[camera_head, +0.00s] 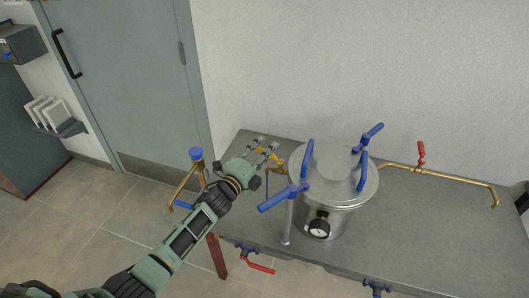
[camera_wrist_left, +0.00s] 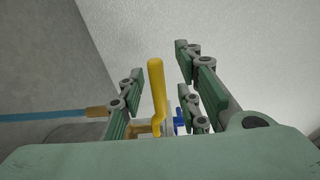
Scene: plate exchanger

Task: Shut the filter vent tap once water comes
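The filter is a steel lidded vessel (camera_head: 325,205) on the grey table, with blue clamp handles and a dial gauge. The vent tap has a yellow lever (camera_head: 266,156) and a brass body (camera_head: 277,169) at the vessel's left side. In the left wrist view the yellow lever (camera_wrist_left: 156,95) stands between my finger pairs, with visible gaps on both sides. A straight blue streak (camera_wrist_left: 45,116) runs from the brass spout (camera_wrist_left: 96,112); it looks like water. My left gripper (camera_head: 267,143) is open around the lever. My right gripper is not in view.
A brass pipe with a red-handled valve (camera_head: 421,153) runs along the table's right side. A blue-capped brass pipe (camera_head: 196,155) stands left of the table (camera_head: 440,235). A red-handled valve (camera_head: 258,267) sits under the front edge. The wall is close behind.

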